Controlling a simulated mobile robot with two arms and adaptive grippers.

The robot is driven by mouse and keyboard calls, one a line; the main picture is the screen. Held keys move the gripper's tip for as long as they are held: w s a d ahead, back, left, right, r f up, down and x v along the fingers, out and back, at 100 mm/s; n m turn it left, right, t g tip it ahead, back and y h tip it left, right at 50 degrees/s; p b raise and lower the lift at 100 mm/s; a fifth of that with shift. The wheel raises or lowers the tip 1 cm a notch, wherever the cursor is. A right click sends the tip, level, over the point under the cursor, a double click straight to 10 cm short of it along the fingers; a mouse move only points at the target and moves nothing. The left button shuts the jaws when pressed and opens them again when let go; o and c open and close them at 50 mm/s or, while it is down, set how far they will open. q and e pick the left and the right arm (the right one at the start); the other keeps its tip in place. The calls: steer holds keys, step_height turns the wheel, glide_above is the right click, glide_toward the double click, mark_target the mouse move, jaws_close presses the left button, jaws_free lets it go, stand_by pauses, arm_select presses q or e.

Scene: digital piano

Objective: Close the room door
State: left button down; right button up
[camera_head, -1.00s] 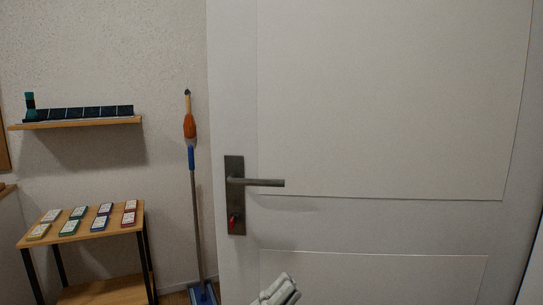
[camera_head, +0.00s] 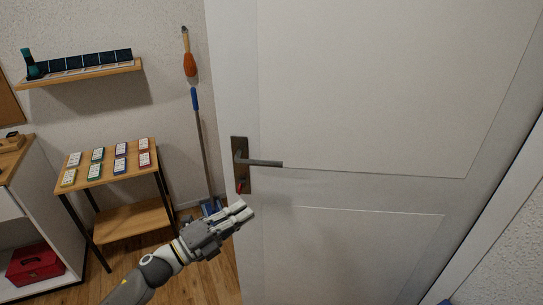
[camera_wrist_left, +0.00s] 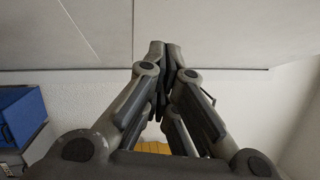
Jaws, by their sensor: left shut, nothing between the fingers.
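The white room door (camera_head: 370,90) fills the middle and right of the head view and stands at an angle to the wall. Its dark lever handle (camera_head: 262,163) sits on a metal plate near the door's left edge, with a red piece below it. My left gripper (camera_head: 246,211) is shut and empty, just below the handle plate and in front of the door's lower left part. Whether it touches the door I cannot tell. In the left wrist view its fingers (camera_wrist_left: 165,48) are together, with a pale surface beyond them. My right gripper is not in view.
A small wooden table (camera_head: 104,176) with several coloured boxes stands left of the door. A mop (camera_head: 197,125) leans on the wall between them. A wall shelf (camera_head: 85,73) hangs above. A red box (camera_head: 35,265) sits in a white cabinet at far left. Wood floor shows below.

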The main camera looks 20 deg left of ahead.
arm_select(q)
steer(key=w+d+r+p, duration=0.2)
steer(key=w+p, duration=0.3)
steer(key=w, duration=0.7)
steer(key=shift+w+d+r, duration=0.2)
steer(key=shift+w+d, duration=0.05)
steer(key=shift+d, duration=0.4)
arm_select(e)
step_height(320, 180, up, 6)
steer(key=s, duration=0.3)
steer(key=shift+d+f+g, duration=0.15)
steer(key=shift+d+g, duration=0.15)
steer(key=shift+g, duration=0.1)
